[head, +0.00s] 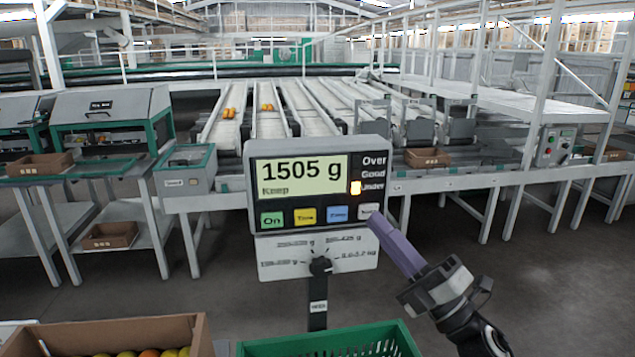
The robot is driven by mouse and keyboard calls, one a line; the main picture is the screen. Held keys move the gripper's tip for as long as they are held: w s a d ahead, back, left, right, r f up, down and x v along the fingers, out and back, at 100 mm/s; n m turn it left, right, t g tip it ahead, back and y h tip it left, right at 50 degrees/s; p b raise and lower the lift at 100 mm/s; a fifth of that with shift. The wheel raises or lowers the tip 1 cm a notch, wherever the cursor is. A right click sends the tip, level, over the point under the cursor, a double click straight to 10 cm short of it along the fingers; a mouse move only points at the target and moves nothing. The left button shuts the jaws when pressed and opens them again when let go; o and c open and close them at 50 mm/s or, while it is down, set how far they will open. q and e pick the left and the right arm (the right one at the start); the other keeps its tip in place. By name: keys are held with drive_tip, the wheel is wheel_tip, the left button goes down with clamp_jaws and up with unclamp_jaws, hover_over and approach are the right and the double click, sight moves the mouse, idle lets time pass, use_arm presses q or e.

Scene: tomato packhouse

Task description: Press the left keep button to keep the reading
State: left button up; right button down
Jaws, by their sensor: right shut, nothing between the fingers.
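The scale's display unit (318,185) faces me on a post and reads 1505 g, with the word Keep under the number. Along its lower edge is a row of buttons: a green On button (271,219), a yellow button (305,215), a blue button (338,213) and a whitish button (370,209) at the right end, its small label hard to read. My right gripper (383,222) is shut, its purple fingers pointing up and left. Its tip is at the lower right of the whitish button; I cannot tell whether they touch. My left gripper is out of view.
Below the display is a plate with a black range knob (320,265). A green crate (330,341) and a cardboard box (200,335) of tomatoes stand at the bottom. Sorting conveyors (270,124) lie behind.

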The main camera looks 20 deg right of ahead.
drive_tip(key=s+a, duration=0.1)
drive_tip(key=s, duration=0.5)
drive_tip(key=shift+a+p, duration=0.2)
drive_tip(key=shift+p, duration=0.2)
idle(0.4)
